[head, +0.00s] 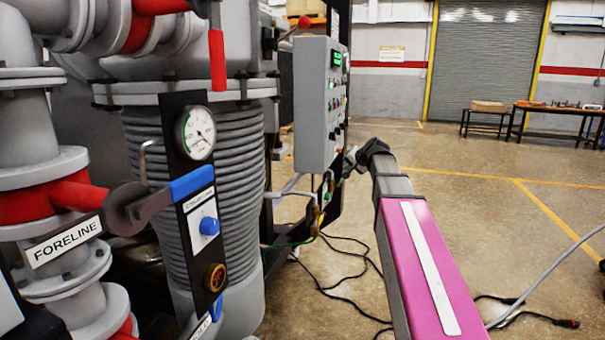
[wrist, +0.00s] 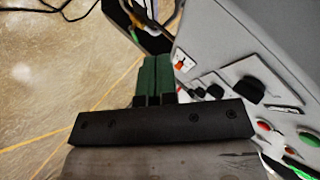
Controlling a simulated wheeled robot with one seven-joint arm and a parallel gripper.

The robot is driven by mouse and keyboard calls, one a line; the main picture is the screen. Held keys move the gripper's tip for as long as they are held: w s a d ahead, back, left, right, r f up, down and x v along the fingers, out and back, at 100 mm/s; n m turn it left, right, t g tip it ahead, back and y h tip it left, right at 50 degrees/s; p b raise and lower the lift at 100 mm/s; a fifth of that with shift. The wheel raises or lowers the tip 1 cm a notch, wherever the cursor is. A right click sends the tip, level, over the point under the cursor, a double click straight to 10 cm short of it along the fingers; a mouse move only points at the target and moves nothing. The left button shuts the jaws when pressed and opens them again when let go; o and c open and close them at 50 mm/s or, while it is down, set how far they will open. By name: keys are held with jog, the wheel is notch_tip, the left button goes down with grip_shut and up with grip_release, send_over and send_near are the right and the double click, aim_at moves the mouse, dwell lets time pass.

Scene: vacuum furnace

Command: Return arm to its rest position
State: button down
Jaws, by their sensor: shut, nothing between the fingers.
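My arm (head: 415,235), with a pink link, reaches forward from the lower right of the head view to beside the grey control cabinet (head: 312,105). In the wrist view my gripper (wrist: 155,62) has two green fingers side by side, shut with nothing between them. The cabinet's face (wrist: 240,60), with black knobs and coloured buttons, is to the right of the fingers. I cannot tell whether they touch it. In the head view the gripper is small at the arm's far end by the cabinet's lower right, and its fingers are hard to make out.
A grey furnace assembly with a pressure gauge (head: 195,133), a blue-handled valve (head: 190,183) and a FORELINE pipe (head: 62,240) fills the left. Black cables (head: 345,285) lie on the floor below the cabinet. Open floor (head: 480,200) stretches right, with benches (head: 560,110) far back.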

jog(key=s+f+n+g+h, duration=0.1)
jog(key=s+f+g, duration=0.1)
jog(key=s+f, duration=0.45)
jog(key=s+a+f+n+g+h, duration=0.15)
jog(key=s+f, duration=0.25)
jog(key=f, duration=0.6)
jog(key=s+f+g, duration=0.2)
jog(key=s+f, duration=0.3)
jog(key=f, duration=0.3)
jog(key=s+d+f+n+g+h, duration=0.1)
jog(key=s+f+n+g+h, duration=0.1)
jog(key=s+f, duration=1.1)
jog(key=s+g+h, duration=0.1)
jog(key=s+g, duration=0.1)
jog(key=s, duration=0.1)
jog(key=shift+d+f, duration=0.15)
jog(key=shift+d, duration=0.15)
jog(key=shift+s, duration=0.1)
